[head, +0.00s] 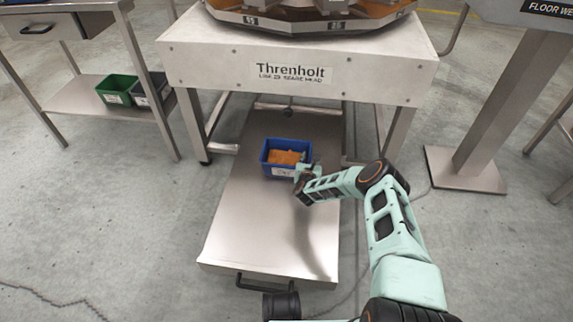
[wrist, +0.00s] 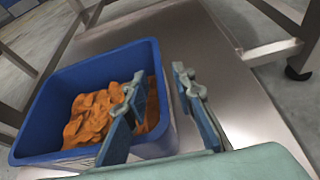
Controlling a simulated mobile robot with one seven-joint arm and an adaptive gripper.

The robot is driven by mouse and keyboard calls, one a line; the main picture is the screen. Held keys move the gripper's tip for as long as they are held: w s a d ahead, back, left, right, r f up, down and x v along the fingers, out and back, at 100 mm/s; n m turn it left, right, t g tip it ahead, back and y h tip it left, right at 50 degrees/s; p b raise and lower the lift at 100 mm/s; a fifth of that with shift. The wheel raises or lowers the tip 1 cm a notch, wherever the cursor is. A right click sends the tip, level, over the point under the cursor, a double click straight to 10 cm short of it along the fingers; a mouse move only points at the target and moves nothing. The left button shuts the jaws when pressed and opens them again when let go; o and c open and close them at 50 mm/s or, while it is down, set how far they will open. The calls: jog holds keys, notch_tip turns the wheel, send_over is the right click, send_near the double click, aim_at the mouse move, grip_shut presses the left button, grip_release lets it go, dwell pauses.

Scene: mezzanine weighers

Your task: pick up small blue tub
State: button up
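The small blue tub (head: 267,164) stands upright on a steel drawer-like tray (head: 255,225), with orange pieces inside and a white label on its front. In the wrist view the blue tub (wrist: 38,125) fills the left side. My gripper (head: 307,172) is at the tub's right front corner. In the wrist view my gripper (wrist: 160,108) is open, one finger over the tub's inside and the other outside its right wall, so the wall lies between them. Whether either finger touches the wall cannot be told.
The tray extends below a white machine stand (head: 200,65) marked Threnholt, whose body overhangs behind the tub. A green tub (head: 117,88) and a dark tub stand on a steel shelf at left. A steel post (head: 495,110) stands at right. The tray's front half is clear.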

jog(key=shift+c, duration=0.4)
grip_shut()
jog(key=shift+w+r, duration=0.1)
